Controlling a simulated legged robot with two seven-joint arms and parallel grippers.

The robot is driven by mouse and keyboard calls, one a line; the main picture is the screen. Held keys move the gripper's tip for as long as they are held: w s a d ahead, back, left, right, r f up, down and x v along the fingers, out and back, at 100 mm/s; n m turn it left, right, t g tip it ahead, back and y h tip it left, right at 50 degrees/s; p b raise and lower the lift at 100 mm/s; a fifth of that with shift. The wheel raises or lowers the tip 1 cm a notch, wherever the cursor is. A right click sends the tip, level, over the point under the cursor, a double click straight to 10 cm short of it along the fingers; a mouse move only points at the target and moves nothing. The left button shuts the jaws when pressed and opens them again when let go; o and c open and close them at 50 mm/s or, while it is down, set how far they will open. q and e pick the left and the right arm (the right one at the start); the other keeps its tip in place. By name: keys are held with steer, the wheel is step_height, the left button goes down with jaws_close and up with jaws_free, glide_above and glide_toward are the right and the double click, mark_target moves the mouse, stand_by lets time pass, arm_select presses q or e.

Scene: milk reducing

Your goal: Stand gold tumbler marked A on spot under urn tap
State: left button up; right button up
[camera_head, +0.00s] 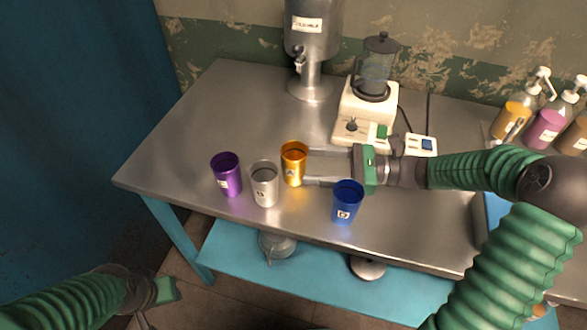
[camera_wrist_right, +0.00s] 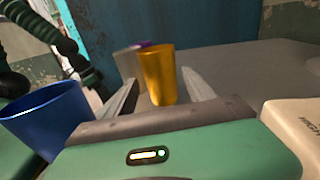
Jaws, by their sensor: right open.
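The gold tumbler (camera_head: 293,163), with a label on its side, stands upright on the metal table. My right gripper (camera_head: 306,167) is open, its fingers reaching from the right along either side of the tumbler. In the right wrist view the gold tumbler (camera_wrist_right: 158,75) shows between the two open fingertips (camera_wrist_right: 160,92); contact cannot be told. The steel urn (camera_head: 313,35) stands at the back, its tap (camera_head: 299,62) above a round base (camera_head: 310,88), which is empty. My left gripper (camera_head: 155,300) is low at the left, off the table; its jaws are not clearly seen.
A silver tumbler (camera_head: 265,184) and a purple tumbler (camera_head: 227,175) stand left of the gold one. A blue tumbler (camera_head: 346,202) stands close in front of my right gripper. A blender (camera_head: 370,95) stands right of the urn, with pump bottles (camera_head: 550,122) farther right. The back left tabletop is clear.

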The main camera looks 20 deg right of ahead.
mark_target(294, 164)
steer(key=b+x, duration=0.1)
steer(key=x, duration=0.4)
steer(key=shift+w+f+b, duration=0.1)
steer(key=shift+f+b, duration=0.05)
steer(key=shift+b, duration=0.25)
steer(key=c, duration=1.3)
